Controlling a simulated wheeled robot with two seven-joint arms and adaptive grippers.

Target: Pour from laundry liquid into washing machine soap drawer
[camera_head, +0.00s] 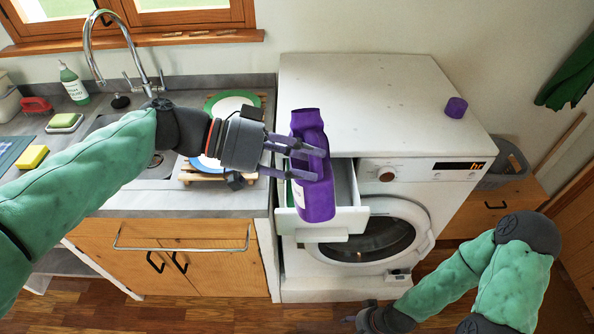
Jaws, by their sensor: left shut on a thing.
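My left gripper (313,160) is shut on the purple laundry liquid bottle (316,197). It holds the bottle roughly upright, over the open soap drawer. The bottle's neck end is at the top and part of a white label shows low on its left side. The white soap drawer (346,184) is pulled out from the front left of the washing machine (352,92). The bottle hides much of the drawer's inside. A purple cap (456,107) lies apart on the machine's top. My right gripper (362,318) is low at the bottom edge; its fingers are too unclear to read.
A sink counter (235,200) with a tall faucet (128,40) stands left of the machine. Plates in a wooden rack (190,178), sponges (32,157) and a green soap bottle (73,85) are on it. A grey basket (505,165) stands right. The machine's top is mostly clear.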

